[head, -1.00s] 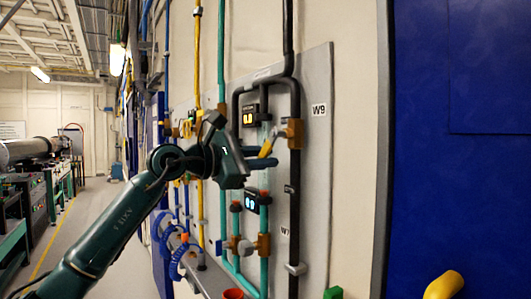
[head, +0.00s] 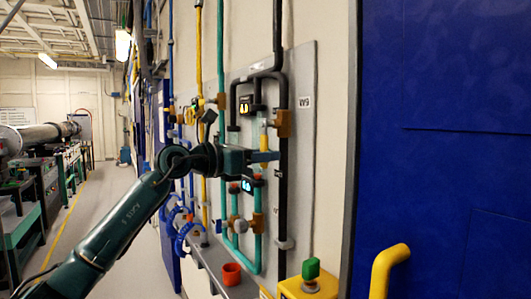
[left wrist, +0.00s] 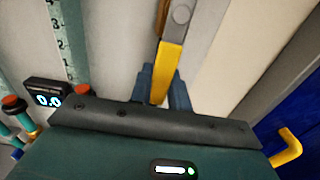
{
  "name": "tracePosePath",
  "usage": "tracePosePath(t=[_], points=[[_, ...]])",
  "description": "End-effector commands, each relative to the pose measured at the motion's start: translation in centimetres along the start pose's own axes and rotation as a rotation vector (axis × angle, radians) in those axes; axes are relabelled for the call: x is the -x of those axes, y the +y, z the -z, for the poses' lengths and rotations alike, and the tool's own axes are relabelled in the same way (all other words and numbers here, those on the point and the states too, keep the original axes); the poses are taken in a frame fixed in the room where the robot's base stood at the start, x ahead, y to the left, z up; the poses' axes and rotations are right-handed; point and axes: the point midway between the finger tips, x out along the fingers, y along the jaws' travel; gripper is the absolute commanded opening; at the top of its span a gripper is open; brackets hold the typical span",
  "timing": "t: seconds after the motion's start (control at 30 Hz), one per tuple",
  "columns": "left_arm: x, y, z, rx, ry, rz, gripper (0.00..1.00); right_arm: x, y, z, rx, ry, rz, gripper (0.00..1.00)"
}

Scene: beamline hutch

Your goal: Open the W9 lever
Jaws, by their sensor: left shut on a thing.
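The W9 lever (head: 264,144) is a yellow handle below and left of its brass valve body (head: 283,123) on the black pipe, beside the W9 label (head: 305,101). It hangs close to upright, roughly along the pipe. My left gripper (head: 265,157) reaches it from the left and is shut on its lower end. In the left wrist view the yellow lever (left wrist: 170,68) runs down between the two dark blue fingers (left wrist: 163,90). The lever's tip is partly hidden by the gripper. My right gripper is in neither view.
Teal pipes with a lower valve (head: 257,222) and a blue-lit display (head: 246,185) are just below my gripper. A yellow box with a green knob (head: 311,270) is at lower right. The aisle floor at left is clear.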

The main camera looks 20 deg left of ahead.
Motion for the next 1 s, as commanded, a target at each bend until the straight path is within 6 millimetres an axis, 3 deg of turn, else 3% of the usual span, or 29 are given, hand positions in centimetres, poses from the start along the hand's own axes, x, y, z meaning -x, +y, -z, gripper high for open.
tracePosePath(t=[0.6,0.63,0.87,1.0], points=[[-0.04,0.03,0.06,0.045,0.001,0.004,0.00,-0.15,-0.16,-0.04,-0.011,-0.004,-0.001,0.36],[-0.04,0.02,0.06,0.045,0.001,0.004,0.21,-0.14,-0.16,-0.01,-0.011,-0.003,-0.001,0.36],[-0.03,0.07,0.03,0.041,0.001,0.002,0.39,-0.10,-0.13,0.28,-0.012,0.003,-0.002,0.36],[-0.02,0.09,0.01,0.040,0.000,0.002,0.40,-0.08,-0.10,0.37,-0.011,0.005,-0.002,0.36]])
